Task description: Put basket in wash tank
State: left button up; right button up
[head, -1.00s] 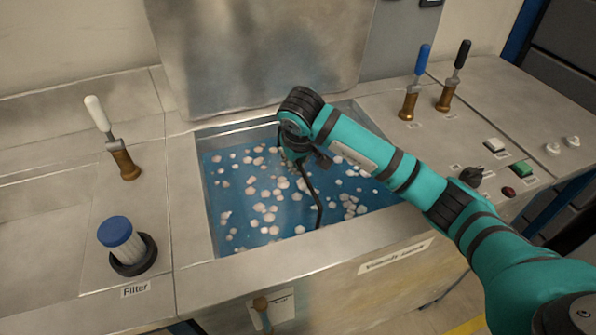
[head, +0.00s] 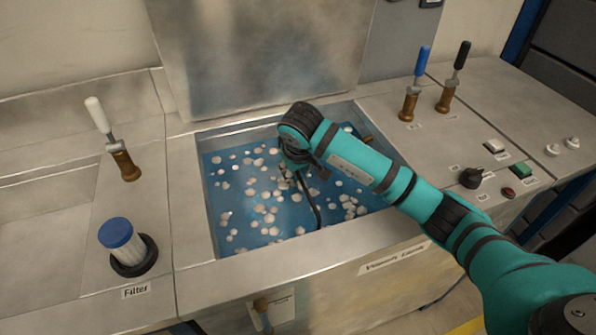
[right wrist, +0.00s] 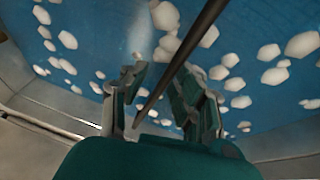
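The wash tank (head: 207,215) is an open steel basin with blue liquid and pale foam clumps. My right gripper (head: 300,172) points down into it, near the middle of the liquid. In the right wrist view its fingers (right wrist: 160,100) stand apart, with a thin dark rod (right wrist: 185,55) running between them. The rod also shows in the head view (head: 314,205), slanting down to the liquid near the tank's front wall. It looks like part of a basket handle, but no basket body can be made out under the foam. My left gripper is not in view.
A raised steel lid (head: 260,60) stands behind the tank. A white-handled lever (head: 115,145) and a blue-capped filter (head: 122,240) are on the left. Two levers (head: 410,95) and several buttons and knobs (head: 495,165) are on the right deck.

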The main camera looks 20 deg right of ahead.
jog(key=d+v, duration=0.1)
jog(key=v, duration=1)
jog(key=shift+s+a+r, duration=0.15)
jog(key=shift+a+r, duration=0.2)
jog(key=shift+a, duration=0.15)
dwell(0.6)
